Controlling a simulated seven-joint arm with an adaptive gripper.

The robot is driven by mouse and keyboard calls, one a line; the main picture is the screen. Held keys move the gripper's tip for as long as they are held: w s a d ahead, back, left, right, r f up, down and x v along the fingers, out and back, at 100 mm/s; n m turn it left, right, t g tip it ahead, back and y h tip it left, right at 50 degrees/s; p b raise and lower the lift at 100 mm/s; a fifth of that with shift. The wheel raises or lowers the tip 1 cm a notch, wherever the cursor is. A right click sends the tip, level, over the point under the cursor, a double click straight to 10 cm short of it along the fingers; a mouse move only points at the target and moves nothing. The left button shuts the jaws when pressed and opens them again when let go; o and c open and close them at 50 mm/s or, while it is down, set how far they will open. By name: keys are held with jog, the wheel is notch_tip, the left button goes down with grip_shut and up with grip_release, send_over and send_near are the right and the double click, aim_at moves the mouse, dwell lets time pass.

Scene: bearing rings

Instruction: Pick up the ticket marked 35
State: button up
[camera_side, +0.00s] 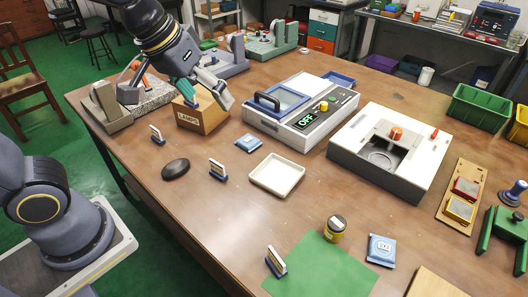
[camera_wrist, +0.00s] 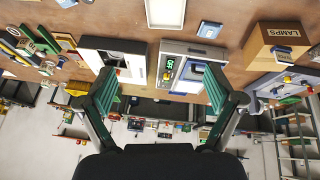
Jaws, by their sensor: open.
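Several small upright white tickets in dark blue holders stand on the brown table in the side view: one at the back left (camera_side: 156,134), one near the middle (camera_side: 217,169), and one at the front (camera_side: 275,262). Their markings are too small to read, so I cannot tell which is 35. My gripper (camera_side: 204,96) is open, with nothing seen between its fingers, and appears over or near the cardboard box marked LAMPS (camera_side: 201,115). Its spread green-padded fingers (camera_wrist: 160,90) also show in the wrist view.
A black disc (camera_side: 175,169), a white tray (camera_side: 277,175) and a blue packet (camera_side: 249,143) lie among the tickets. A grey machine reading OFF (camera_side: 305,124) and a white box fixture (camera_side: 345,148) stand behind. A green mat (camera_side: 318,268) lies in front.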

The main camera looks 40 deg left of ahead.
jog(key=w+d+f+m+g, duration=0.1)
jog(key=w+d+f, duration=0.1)
jog(key=d+f, duration=0.15)
jog(key=w+d+f+g, duration=0.1)
jog(key=w+d+f, duration=0.1)
jog(key=d, duration=0.3)
jog(key=m+g, duration=0.3)
jog(key=m, duration=0.1)
send_near(277, 256)
jog(key=shift+y, duration=0.4)
jog(key=f, duration=0.7)
jog(key=shift+w+d, duration=0.3)
jog(key=f, duration=0.6)
jog(key=shift+s, duration=0.2)
jog(key=shift+r, duration=0.1)
jog(key=c, duration=1.3)
